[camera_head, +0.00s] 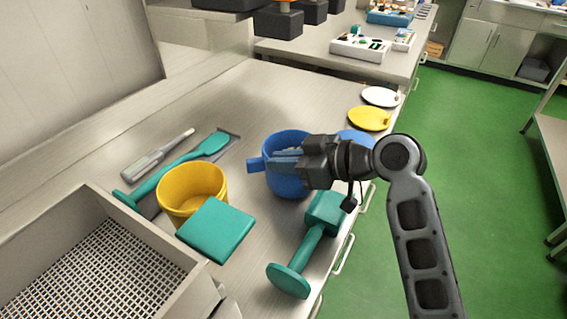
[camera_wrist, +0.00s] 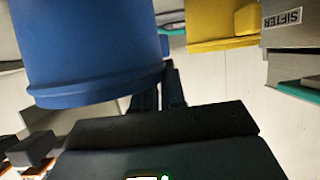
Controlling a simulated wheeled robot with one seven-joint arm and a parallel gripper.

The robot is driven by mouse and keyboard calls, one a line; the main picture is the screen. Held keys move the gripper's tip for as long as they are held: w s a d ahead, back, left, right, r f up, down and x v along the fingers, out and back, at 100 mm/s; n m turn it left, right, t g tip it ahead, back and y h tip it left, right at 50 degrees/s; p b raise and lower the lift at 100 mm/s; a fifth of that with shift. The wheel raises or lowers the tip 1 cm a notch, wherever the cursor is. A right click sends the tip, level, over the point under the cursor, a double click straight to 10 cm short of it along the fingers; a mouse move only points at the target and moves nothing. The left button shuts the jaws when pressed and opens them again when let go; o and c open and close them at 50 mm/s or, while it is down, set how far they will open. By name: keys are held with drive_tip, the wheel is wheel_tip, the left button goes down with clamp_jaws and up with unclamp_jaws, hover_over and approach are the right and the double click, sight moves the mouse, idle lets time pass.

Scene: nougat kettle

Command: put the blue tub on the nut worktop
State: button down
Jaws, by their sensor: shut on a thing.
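The blue tub (camera_head: 288,183) is upright in the head view, right of the yellow tub, with a tab handle at its left. It also fills the upper left of the wrist view (camera_wrist: 90,50). My gripper (camera_head: 285,160) is shut on the blue tub, reaching in from the right at its upper part. Its dark fingers (camera_wrist: 165,90) lie beside the tub wall in the wrist view; the exact grip spot is hidden. I cannot tell whether the tub's base touches the steel worktop (camera_head: 300,88) below. No label shows which surface is the nut worktop.
A sieve box (camera_head: 150,228) stands at lower left. White (camera_head: 380,96), yellow (camera_head: 369,119) and blue lids (camera_head: 356,137) line the right edge.

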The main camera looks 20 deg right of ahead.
drive_tip(key=shift+f, duration=0.6)
drive_tip(key=c, duration=1.2)
unclamp_jaws()
drive_tip(key=b+v, duration=0.1)
drive_tip(key=v, duration=1.1)
drive_tip(key=shift+s, duration=0.1)
